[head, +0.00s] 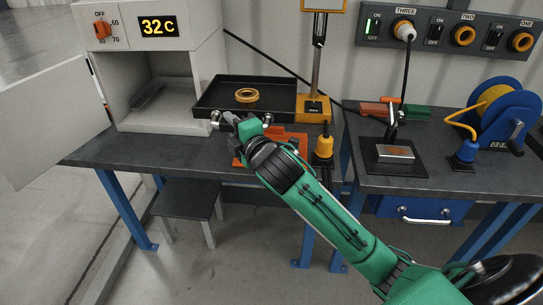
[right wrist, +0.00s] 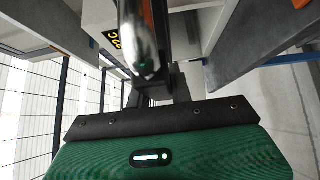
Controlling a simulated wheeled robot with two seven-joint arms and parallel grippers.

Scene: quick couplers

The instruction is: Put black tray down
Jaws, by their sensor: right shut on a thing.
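The black tray (head: 275,82) is a shallow dark pan with a brass-coloured ring (head: 246,96) lying in it. It is over the left workbench, just right of the oven's open chamber, and looks level. My right gripper (head: 241,118) is at the tray's front edge, shut on it. The fingertips are partly hidden by the gripper's own body. I cannot tell whether the tray's underside touches the bench. The right wrist view shows mostly my own gripper parts, and the tray is not clear there. My left gripper is not in view.
The grey oven (head: 158,60) reads 32 C and its door (head: 48,115) stands open at the left. A yellow-based stand (head: 314,108) is close at the tray's right. An orange object (head: 293,137) and a yellow-black coupler (head: 323,148) are near my arm. Bench space (head: 150,148) before the oven is clear.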

